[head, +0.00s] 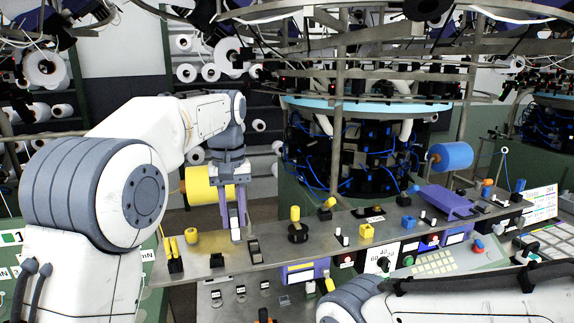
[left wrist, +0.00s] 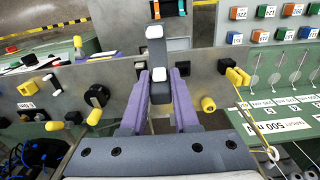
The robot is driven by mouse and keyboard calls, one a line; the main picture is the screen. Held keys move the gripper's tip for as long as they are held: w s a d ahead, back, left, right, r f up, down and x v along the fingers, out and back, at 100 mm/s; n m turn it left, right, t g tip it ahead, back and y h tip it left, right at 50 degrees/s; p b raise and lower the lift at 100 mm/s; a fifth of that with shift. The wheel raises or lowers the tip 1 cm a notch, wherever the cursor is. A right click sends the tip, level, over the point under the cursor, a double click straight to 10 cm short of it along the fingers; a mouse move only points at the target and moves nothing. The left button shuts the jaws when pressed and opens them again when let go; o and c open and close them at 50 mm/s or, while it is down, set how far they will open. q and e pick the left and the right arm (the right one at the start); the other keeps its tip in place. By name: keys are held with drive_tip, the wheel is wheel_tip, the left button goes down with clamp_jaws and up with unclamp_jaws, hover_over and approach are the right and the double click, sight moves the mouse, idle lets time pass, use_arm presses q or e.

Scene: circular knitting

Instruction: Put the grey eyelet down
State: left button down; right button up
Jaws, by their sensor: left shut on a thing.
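My left gripper (head: 233,236) points down over the left part of the metal control panel, its purple fingers close to the panel surface. In the left wrist view the purple fingers (left wrist: 158,88) are shut on a dark grey piece with pale ends (left wrist: 156,52), which I take as the grey eyelet. No hole shows in it, and the fingers hide part of it. I cannot tell whether its lower end touches the panel. My right gripper is outside both views; only my right arm shows at the lower right.
The panel (head: 320,243) carries several knobs and switches: a black switch (head: 254,250) just right of the gripper, a black knob with yellow handle (head: 297,231), and yellow levers (head: 170,255) at left. A yellow spool (head: 200,187) is behind the gripper. A purple tray (head: 447,201) lies right.

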use_arm(q)
drive_tip(key=s+a+f+m+b, duration=0.1)
drive_tip(key=s+a+f+b, duration=0.1)
drive_tip(key=f, duration=1.2)
drive_tip(key=s+a+f+m+b, duration=0.1)
drive_tip(key=s+f+b, duration=0.3)
drive_tip(key=f, duration=1.1)
drive_tip(key=s+a+f+b, duration=0.3)
drive_tip(key=s+f, duration=0.3)
drive_tip(key=f, duration=0.8)
drive_tip(key=shift+s+a+f+m, duration=0.15)
drive_tip(key=shift+a+f+m, duration=0.25)
drive_tip(key=shift+a, duration=0.05)
